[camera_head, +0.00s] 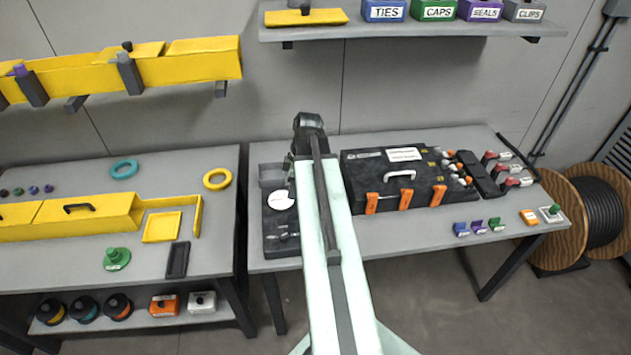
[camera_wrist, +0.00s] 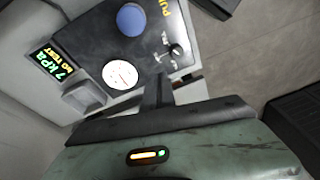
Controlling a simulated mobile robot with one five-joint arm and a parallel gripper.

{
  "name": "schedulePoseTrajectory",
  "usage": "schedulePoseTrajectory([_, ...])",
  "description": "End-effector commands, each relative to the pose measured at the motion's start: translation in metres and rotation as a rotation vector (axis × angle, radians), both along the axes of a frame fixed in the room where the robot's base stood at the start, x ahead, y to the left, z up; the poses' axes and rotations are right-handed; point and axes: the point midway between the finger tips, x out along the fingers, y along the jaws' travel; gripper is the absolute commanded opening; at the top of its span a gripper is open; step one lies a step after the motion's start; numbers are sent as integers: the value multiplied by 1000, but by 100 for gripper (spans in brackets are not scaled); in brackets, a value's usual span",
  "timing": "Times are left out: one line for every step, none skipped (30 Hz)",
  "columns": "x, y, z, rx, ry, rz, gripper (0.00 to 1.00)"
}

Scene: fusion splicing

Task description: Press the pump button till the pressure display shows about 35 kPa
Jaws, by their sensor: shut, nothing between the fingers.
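The pressure display (camera_wrist: 52,62) in the wrist view reads 7 kPa and NO TEST in lit text. A round blue button (camera_wrist: 131,19) sits on the dark pump panel (camera_wrist: 95,35), by yellow lettering that is cut off and starts with PU. A white round gauge (camera_wrist: 120,75) lies between the display and my gripper. My gripper (camera_wrist: 158,82) is shut and empty, apart from the blue button in the picture; its height over the panel is unclear. In the head view the gauge (camera_head: 281,200) shows left of my arm, which hides the button.
A small metal knob or lever (camera_wrist: 176,50) sits on the panel near my fingers. A black case (camera_head: 400,165) with orange latches stands right of my arm. Small coloured blocks (camera_head: 478,227) lie at the bench's front. The left bench (camera_head: 60,255) is separate.

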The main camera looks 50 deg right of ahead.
Motion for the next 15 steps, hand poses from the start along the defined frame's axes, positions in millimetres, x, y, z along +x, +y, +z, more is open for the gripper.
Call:
schedulePoseTrajectory([21,46,-8,-7,39,-46,0])
schedulePoseTrajectory([31,71,-11,-15,65,-94,0])
schedulePoseTrajectory([42,104,-15,-28,95,-161,0])
schedulePoseTrajectory([50,128,-18,-40,114,-210,0])
schedulePoseTrajectory([56,152,-20,-51,130,-258,0])
schedulePoseTrajectory([62,183,-23,-68,148,-322,0])
schedulePoseTrajectory([65,204,-25,-81,158,-368,0])
schedulePoseTrajectory([68,225,-26,-93,166,-411,0])
schedulePoseTrajectory([69,250,-28,-107,173,-465,0])
schedulePoseTrajectory([70,266,-29,-115,176,-501,0])
schedulePoseTrajectory([70,281,-30,-123,178,-534,0])
schedulePoseTrajectory([70,297,-31,-133,178,-574,0])
schedulePoseTrajectory([69,307,-32,-137,178,-598,0])
schedulePoseTrajectory([69,316,-32,-142,178,-619,0])
schedulePoseTrajectory([68,324,-33,-146,176,-642,0])
